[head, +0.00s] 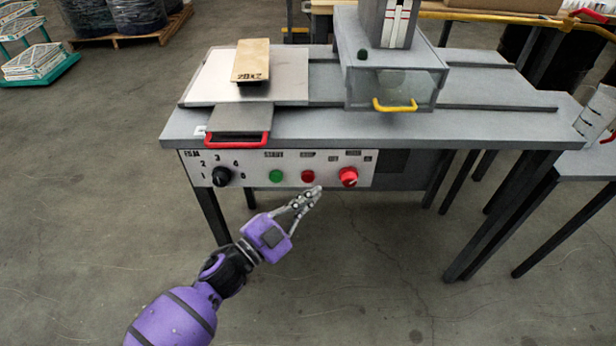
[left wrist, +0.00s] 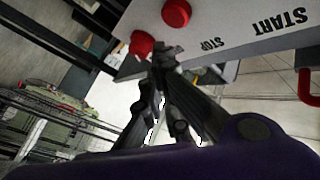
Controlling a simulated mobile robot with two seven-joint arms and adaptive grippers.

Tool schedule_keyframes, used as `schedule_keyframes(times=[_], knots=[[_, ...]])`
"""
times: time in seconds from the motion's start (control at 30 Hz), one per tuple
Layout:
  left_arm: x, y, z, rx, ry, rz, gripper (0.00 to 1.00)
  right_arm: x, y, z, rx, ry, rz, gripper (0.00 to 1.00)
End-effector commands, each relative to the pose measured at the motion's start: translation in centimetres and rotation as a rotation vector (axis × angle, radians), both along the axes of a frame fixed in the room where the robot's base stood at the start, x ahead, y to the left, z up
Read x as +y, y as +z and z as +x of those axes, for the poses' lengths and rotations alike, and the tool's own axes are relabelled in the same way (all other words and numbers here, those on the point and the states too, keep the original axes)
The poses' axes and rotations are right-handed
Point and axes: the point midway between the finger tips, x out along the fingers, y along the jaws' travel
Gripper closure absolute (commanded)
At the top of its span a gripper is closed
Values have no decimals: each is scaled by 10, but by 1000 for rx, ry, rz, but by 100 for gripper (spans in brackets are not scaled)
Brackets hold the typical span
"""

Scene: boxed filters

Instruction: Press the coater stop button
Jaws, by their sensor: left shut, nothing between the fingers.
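The coater's control panel (head: 325,168) is a pale strip on the front of the grey table. The red stop button (head: 307,176) sits between a green button (head: 275,176) and a larger red mushroom knob (head: 348,176). In the left wrist view the stop button (left wrist: 176,13) is at the top edge, with the STOP and START lettering upside down to its right. My left gripper (head: 316,191) is shut and empty, its tips just below and right of the stop button. In the left wrist view its tips (left wrist: 166,55) overlap the panel near the mushroom knob (left wrist: 141,43). Contact cannot be told.
A black rotary knob (head: 221,176) is at the panel's left end. A red handle (head: 237,139) sticks out above the panel. A brown box (head: 251,60) lies on the plate, and a housing with a yellow handle (head: 395,105) stands right of it. The floor in front is clear.

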Motion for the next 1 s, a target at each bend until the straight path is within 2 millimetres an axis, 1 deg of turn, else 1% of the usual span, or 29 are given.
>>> schedule_keyframes(times=[0.1,0.3,1.0], knots=[[0,2,-12,0,1,-1,100,0,7,3,-6,0,0,60],[0,1,-27,-1,1,0,100,0,12,5,-11,0,0,60],[0,0,-28,-1,0,1,100,0,12,5,-11,0,0,60]])
